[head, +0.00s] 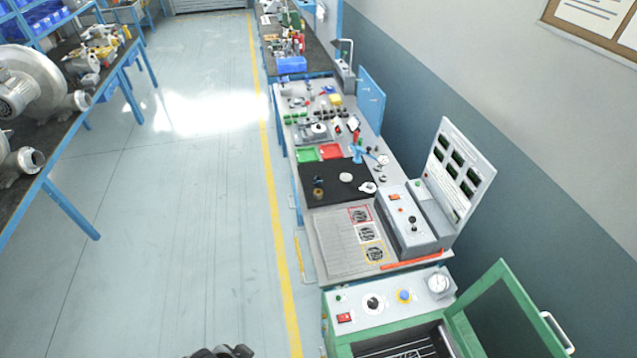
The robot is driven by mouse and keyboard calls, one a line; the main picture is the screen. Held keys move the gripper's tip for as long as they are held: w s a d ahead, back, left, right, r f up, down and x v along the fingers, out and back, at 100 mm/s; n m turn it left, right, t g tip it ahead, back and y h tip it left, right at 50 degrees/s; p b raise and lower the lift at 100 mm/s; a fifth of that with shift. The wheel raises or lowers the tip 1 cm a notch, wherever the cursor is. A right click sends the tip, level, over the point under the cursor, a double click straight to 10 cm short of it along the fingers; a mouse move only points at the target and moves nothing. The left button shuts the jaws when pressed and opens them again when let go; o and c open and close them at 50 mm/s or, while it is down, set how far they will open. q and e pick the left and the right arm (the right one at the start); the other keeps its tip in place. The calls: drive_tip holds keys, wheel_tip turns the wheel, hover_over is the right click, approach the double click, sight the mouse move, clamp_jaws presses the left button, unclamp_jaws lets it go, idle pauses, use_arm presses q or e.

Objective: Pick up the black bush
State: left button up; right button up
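A black mat (335,194) lies on the grey bench. Near its left side is a small dark piece (318,181), which looks like the black bush; it is low in contrast against the mat and its shape is too small to make out. A small brown piece (318,193) is just in front of it. A dark piece of my own hardware (222,352) shows at the bottom edge, left of centre, cut off by the frame. It may be my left gripper; its fingers are hidden. My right gripper is not in view. No gripper is near the mat.
A pale disc (346,177) and a white flange-like part (367,188) share the mat. Green (307,154) and red (331,152) trays lie behind it. A grey control box (408,222) stands to the right. A green-framed machine (390,310) is nearest. The floor left of the bench is clear.

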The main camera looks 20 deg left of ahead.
use_arm(q)
drive_tip(key=shift+o, duration=0.4)
drive_tip(key=o, duration=0.6)
drive_tip(key=shift+c, duration=0.2)
